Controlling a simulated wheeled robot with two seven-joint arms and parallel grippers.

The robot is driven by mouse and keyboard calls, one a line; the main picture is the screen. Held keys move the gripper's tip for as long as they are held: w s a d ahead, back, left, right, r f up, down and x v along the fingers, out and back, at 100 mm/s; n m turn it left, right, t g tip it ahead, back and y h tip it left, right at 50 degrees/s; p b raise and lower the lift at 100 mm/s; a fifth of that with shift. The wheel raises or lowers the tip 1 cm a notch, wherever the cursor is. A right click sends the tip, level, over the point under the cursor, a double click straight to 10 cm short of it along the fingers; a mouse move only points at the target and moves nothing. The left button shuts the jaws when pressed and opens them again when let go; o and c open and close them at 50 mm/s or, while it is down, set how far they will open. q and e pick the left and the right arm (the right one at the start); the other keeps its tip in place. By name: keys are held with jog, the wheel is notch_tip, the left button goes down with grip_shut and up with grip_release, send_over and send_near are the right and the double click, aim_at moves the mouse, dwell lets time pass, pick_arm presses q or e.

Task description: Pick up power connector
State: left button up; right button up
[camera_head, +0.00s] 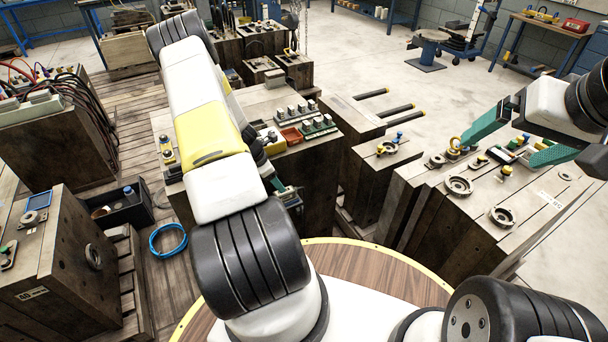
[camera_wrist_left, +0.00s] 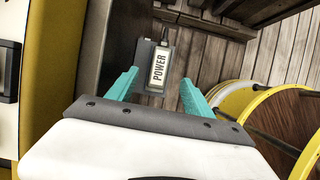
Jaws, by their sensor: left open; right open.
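The power connector (camera_wrist_left: 158,70) is a small grey block with a pale "POWER" label and a dark cable end at its top, in the left wrist view. My left gripper (camera_wrist_left: 158,82) is open, with one teal finger on each side of the connector's lower end. Gaps show between the fingers and the block. In the head view my left arm hides most of that gripper; a bit of teal finger (camera_head: 272,181) shows beside the mould block. My right gripper (camera_head: 498,154) is open and empty, above the mould blocks at the right.
A mould block (camera_head: 318,180) with connector rows and an orange tray (camera_head: 291,136) stands beside my left arm. Mould plates with metal rings (camera_head: 458,185) stand right. A blue cable coil (camera_head: 168,239) and a black crate (camera_head: 125,212) lie on the planks. Open concrete floor is at upper right.

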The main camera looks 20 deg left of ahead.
aim_at(286, 196)
pick_arm(q)
jog(key=shift+f, duration=0.5)
jog(key=x, duration=0.7)
jog(key=shift+w+d+f, duration=0.1)
jog(key=shift+w, duration=0.1)
grip_shut()
